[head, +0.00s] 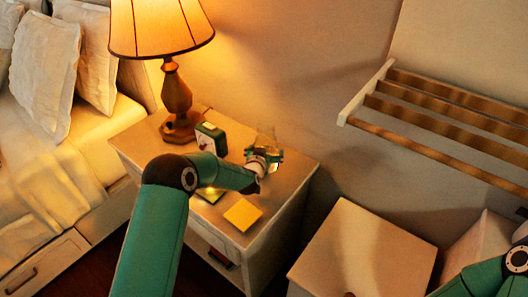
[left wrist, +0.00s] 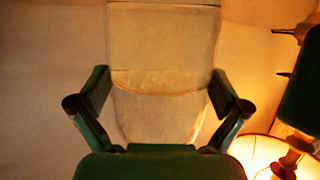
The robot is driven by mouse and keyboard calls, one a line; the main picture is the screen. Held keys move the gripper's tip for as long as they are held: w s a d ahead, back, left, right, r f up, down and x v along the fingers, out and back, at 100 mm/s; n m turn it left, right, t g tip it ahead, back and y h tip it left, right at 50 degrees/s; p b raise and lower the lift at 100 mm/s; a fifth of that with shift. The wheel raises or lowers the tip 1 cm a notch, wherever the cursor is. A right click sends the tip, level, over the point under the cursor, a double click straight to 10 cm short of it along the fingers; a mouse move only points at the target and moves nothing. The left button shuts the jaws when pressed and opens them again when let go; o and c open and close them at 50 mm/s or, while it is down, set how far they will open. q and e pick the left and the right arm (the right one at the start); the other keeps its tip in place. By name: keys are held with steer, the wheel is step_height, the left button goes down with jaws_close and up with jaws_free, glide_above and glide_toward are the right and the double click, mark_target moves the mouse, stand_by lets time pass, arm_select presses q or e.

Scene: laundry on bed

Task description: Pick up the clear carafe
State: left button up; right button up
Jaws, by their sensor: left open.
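The clear carafe (head: 266,137) stands upright at the back right of the bedside table, partly hidden by my left gripper (head: 264,157). In the left wrist view the carafe (left wrist: 160,108) is large and see-through, between the two spread fingers of my left gripper (left wrist: 160,82). The gripper is open, with a finger on each side of the carafe; a gap shows at least on the left side. I cannot tell whether the right finger touches it. Only part of my right arm shows at the lower right of the head view; its gripper is out of view.
The bedside table (head: 289,178) also holds a lit lamp (head: 176,92), a green clock-like box (head: 210,138) and a yellow square (head: 242,215). A slatted rack (head: 440,110) is at the right.

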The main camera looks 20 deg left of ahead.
arm_select(q)
steer(key=shift+c, duration=0.2)
steer(key=c, duration=1.6)
steer(key=shift+w+r, duration=0.1)
steer(key=shift+r, duration=0.1)
steer(key=shift+r, duration=0.2)
